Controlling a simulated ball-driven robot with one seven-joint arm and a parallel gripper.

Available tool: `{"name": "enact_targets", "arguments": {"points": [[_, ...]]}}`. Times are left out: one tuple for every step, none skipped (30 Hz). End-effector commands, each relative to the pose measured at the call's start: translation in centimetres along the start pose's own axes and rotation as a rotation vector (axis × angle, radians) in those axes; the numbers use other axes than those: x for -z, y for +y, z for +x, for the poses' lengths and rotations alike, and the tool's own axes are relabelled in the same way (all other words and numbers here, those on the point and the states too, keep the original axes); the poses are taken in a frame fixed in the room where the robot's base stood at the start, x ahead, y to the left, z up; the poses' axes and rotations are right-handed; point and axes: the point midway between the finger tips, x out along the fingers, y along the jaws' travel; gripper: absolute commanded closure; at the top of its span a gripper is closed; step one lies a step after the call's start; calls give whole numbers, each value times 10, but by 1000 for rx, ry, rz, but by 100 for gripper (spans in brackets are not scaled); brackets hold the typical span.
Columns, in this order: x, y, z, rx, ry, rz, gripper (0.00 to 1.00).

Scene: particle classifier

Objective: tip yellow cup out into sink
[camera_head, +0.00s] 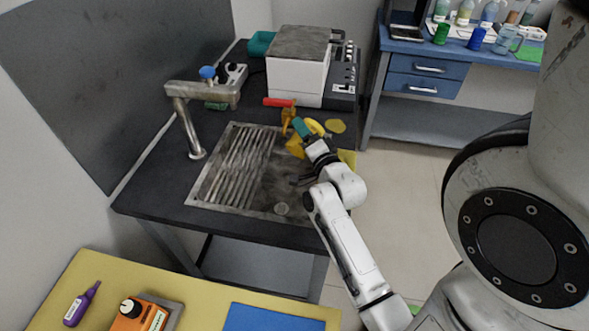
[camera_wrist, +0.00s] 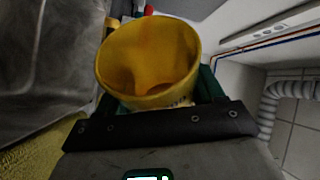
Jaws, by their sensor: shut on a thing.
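The yellow cup (camera_wrist: 150,60) fills the upper middle of the wrist view, its mouth facing the camera and its inside showing. I cannot make out any contents. My gripper (camera_head: 302,129) is shut on the cup, with green fingers on either side of it in the wrist view. In the head view the cup (camera_head: 295,147) is partly hidden at the gripper, over the far right part of the sink. The sink (camera_head: 281,190) is a dark metal basin with a ribbed drainboard on its left. My arm hides part of its right side.
A tap (camera_head: 188,125) stands at the sink's left edge. A white box-shaped device (camera_head: 297,78) stands behind. A red-handled thing (camera_head: 279,102) and a yellow piece (camera_head: 335,126) lie near my gripper. A yellow table (camera_head: 210,299) is in front; a blue bench (camera_head: 425,65) is at the back right.

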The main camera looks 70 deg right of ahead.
Motion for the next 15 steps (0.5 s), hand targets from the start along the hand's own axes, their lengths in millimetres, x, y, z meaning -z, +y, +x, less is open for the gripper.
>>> {"name": "enact_targets", "arguments": {"points": [[0, 0, 0, 3, 1, -5, 70], [0, 0, 0, 4, 1, -8, 70], [0, -1, 0, 6, 2, -13, 70], [-1, -1, 0, 7, 2, -16, 70], [-1, -1, 0, 8, 2, -19, 70], [-1, -1, 0, 10, 3, -23, 70], [-1, -2, -1, 11, 3, -26, 70], [-1, -2, -1, 12, 4, -29, 70], [-1, -2, -1, 14, 4, -32, 70], [-1, -2, -1, 15, 4, -35, 70], [-2, -2, -1, 16, 5, -38, 70], [-2, -2, -1, 18, 5, -42, 70], [-2, -3, -1, 19, 6, -45, 70], [-2, -3, -1, 20, 6, -48, 70], [-2, -3, -1, 22, 7, -52, 70]]}}
